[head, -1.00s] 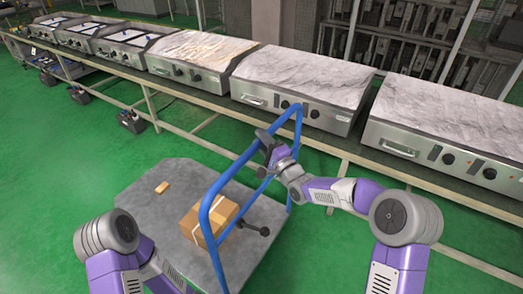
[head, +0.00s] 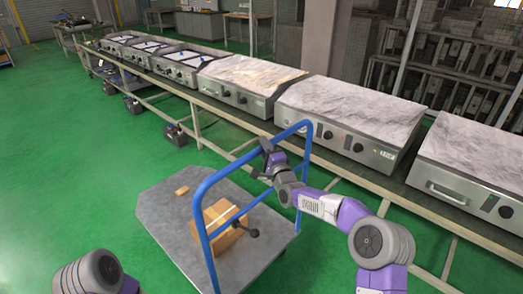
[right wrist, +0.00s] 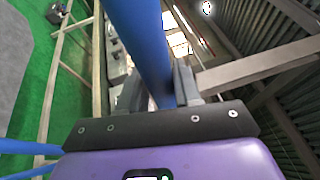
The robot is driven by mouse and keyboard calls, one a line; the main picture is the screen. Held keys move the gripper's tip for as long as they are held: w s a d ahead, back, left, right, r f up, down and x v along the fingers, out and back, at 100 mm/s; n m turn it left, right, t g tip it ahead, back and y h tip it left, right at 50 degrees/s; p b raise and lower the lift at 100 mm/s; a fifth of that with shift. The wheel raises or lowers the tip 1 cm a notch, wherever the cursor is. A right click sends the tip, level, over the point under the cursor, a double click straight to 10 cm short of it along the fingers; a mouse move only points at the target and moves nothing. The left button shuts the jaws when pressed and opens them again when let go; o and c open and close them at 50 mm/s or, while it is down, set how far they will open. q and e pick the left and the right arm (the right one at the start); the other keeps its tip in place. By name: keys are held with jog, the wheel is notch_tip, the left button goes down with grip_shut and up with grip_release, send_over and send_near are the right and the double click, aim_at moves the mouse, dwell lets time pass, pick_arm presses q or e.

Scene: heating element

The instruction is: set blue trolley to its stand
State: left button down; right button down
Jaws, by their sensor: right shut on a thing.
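The blue trolley has a grey flat platform (head: 165,225) and a blue tubular push handle (head: 205,240). It stands on the green floor in the lower middle of the head view, beside the long work line. My right gripper (head: 268,150) is shut on the handle's top bar. In the right wrist view the blue bar (right wrist: 145,45) passes between the fingers. A cardboard box (head: 220,225) and a small tan block (head: 182,190) lie on the platform. Only part of my left arm shows, at the bottom left; its gripper is out of view. I cannot identify the stand.
A long metal table (head: 240,124) carries a row of steel griddle units, with marble-like lids on the nearer ones (head: 350,105). It runs close along the trolley's far right side. Grey racks stand behind it. The green floor (head: 70,170) to the left is clear.

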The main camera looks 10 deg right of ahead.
jog(key=shift+a, duration=0.1)
jog(key=c, duration=0.9)
grip_release()
jog(key=shift+o, duration=0.2)
jog(key=shift+s, duration=0.1)
jog(key=v, duration=0.7)
jog(key=shift+s+p, duration=0.2)
jog(key=shift+p, duration=0.15)
jog(key=shift+f, duration=0.1)
